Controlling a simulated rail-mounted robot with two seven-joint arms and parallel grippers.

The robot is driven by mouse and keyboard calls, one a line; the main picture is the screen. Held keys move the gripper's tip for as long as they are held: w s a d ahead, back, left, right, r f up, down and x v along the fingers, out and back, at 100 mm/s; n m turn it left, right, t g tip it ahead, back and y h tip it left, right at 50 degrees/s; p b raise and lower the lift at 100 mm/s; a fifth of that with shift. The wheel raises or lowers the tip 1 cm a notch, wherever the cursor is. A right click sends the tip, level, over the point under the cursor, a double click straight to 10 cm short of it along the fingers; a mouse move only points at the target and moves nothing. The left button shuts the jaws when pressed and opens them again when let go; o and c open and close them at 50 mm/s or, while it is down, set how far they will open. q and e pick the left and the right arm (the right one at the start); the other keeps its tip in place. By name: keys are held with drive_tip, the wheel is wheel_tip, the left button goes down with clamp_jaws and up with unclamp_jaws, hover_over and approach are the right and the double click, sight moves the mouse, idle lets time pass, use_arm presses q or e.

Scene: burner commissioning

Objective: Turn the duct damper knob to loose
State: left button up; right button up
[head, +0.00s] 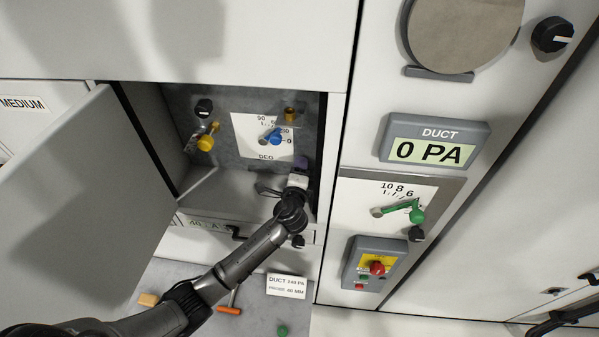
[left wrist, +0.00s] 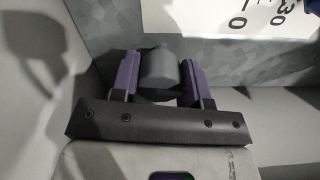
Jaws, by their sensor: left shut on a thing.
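My left gripper (head: 300,163) reaches into the open cabinet, at the right side of its back panel. In the left wrist view its purple fingers (left wrist: 160,76) are shut on a grey, round knob (left wrist: 160,66), one finger on each side. In the head view the gripper hides this knob, and I cannot read any loose or tight mark for it. A scale plate (head: 262,136) with a blue lever (head: 272,136) is close to the gripper, up and to the left. My right gripper is not in view.
The cabinet door (head: 75,205) stands open on the left. A yellow valve handle (head: 206,140) and a black knob (head: 204,107) are inside. Right of the cabinet are the duct display (head: 433,151) reading 0 PA, a green lever (head: 416,213) and a red button (head: 377,267).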

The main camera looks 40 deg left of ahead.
use_arm(q)
drive_tip(key=shift+n+b, duration=0.45)
drive_tip(key=shift+n, duration=0.65)
drive_tip(key=o, duration=0.9)
drive_tip(key=shift+s+d, duration=0.35)
drive_tip(key=shift+s, duration=0.15)
drive_tip(key=v, duration=1.2)
drive_tip(key=shift+s+d+p, duration=0.15)
drive_tip(key=shift+s+p, duration=0.2)
